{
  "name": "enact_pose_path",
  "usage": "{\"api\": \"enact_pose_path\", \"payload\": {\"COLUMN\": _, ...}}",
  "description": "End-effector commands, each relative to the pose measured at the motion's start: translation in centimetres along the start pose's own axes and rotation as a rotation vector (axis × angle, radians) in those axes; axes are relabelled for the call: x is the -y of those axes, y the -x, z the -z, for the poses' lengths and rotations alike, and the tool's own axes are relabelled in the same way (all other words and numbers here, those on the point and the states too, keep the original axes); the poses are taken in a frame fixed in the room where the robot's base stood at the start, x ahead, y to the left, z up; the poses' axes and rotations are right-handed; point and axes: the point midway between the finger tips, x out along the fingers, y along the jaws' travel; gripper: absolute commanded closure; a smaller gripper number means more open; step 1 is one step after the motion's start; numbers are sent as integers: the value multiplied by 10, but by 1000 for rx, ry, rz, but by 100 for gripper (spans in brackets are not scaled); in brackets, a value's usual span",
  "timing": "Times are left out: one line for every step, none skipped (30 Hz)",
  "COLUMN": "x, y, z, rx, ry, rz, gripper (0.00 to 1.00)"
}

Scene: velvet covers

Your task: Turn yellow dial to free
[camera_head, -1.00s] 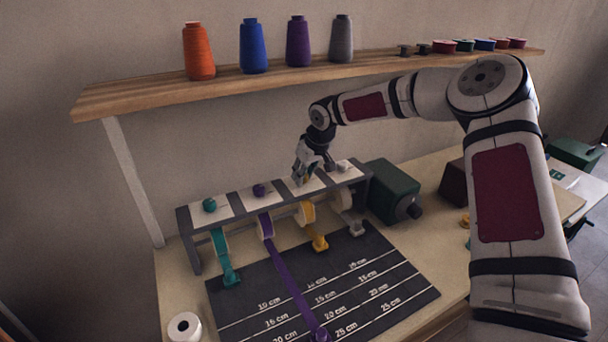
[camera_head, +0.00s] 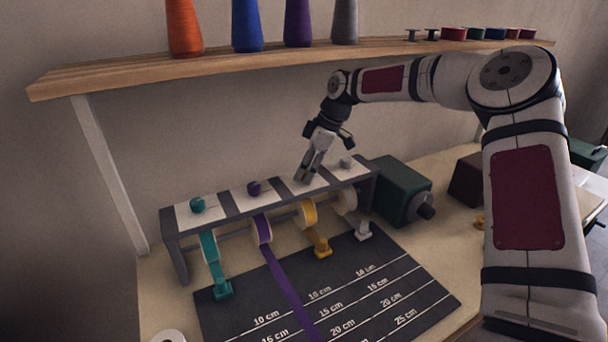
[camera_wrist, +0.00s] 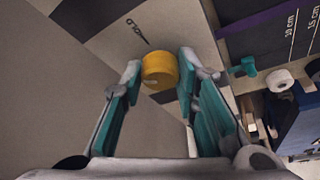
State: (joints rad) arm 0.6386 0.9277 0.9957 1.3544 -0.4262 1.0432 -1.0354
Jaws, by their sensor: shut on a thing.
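The yellow dial (camera_wrist: 160,70) shows in the wrist view as a round knob on a light panel, between the tips of my gripper (camera_wrist: 158,80). The fingers are closed in on it from both sides. A small dark mark (camera_wrist: 138,30) is on the panel beside the dial. In the head view my gripper (camera_head: 307,175) reaches down to the third panel of the grey rack (camera_head: 170,222) and hides the dial. The yellow ribbon spool (camera_head: 306,214) hangs below that panel, with its ribbon end in a yellow clip (camera_head: 322,248).
Teal (camera_head: 197,204), purple (camera_head: 253,188) and white (camera_head: 346,162) dials sit on the neighbouring panels. A green motor box (camera_head: 400,190) stands at the rack's right end. A wooden shelf (camera_head: 280,70) with thread cones runs above. A dark measuring mat (camera_head: 240,310) lies in front.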

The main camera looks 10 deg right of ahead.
Motion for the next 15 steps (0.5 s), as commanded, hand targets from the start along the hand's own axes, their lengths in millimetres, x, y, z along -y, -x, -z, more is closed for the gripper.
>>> {"api": "enact_pose_path", "payload": {"x": -4, "y": -2, "z": 0, "rx": -1, "ry": 39, "rz": 13, "gripper": 100}}
{"api": "enact_pose_path", "payload": {"x": -4, "y": -3, "z": 0, "rx": 0, "ry": 66, "rz": 24, "gripper": 100}}
{"api": "enact_pose_path", "payload": {"x": -4, "y": -2, "z": 0, "rx": 0, "ry": 101, "rz": 38, "gripper": 100}}
{"api": "enact_pose_path", "payload": {"x": -4, "y": -3, "z": 0, "rx": 0, "ry": 128, "rz": 50, "gripper": 100}}
{"api": "enact_pose_path", "payload": {"x": -4, "y": -3, "z": 0, "rx": 1, "ry": 154, "rz": 61, "gripper": 100}}
{"api": "enact_pose_path", "payload": {"x": -5, "y": -3, "z": 0, "rx": 0, "ry": 189, "rz": 75, "gripper": 100}}
{"api": "enact_pose_path", "payload": {"x": -4, "y": -3, "z": 0, "rx": 0, "ry": 215, "rz": 86, "gripper": 100}}
{"api": "enact_pose_path", "payload": {"x": -4, "y": -3, "z": 0, "rx": 0, "ry": 241, "rz": 97, "gripper": 100}}
{"api": "enact_pose_path", "payload": {"x": -5, "y": -3, "z": 0, "rx": 1, "ry": 274, "rz": 110, "gripper": 100}}
{"api": "enact_pose_path", "payload": {"x": -5, "y": -3, "z": 0, "rx": 1, "ry": 299, "rz": 121, "gripper": 100}}
{"api": "enact_pose_path", "payload": {"x": -5, "y": -3, "z": 0, "rx": 1, "ry": 323, "rz": 130, "gripper": 100}}
{"api": "enact_pose_path", "payload": {"x": -5, "y": -3, "z": 0, "rx": 0, "ry": 355, "rz": 143, "gripper": 100}}
{"api": "enact_pose_path", "payload": {"x": -5, "y": -3, "z": 1, "rx": 0, "ry": 377, "rz": 153, "gripper": 100}}
{"api": "enact_pose_path", "payload": {"x": -5, "y": -3, "z": 1, "rx": 0, "ry": 399, "rz": 162, "gripper": 100}}
{"api": "enact_pose_path", "payload": {"x": -5, "y": -3, "z": 1, "rx": 1, "ry": 426, "rz": 174, "gripper": 100}}
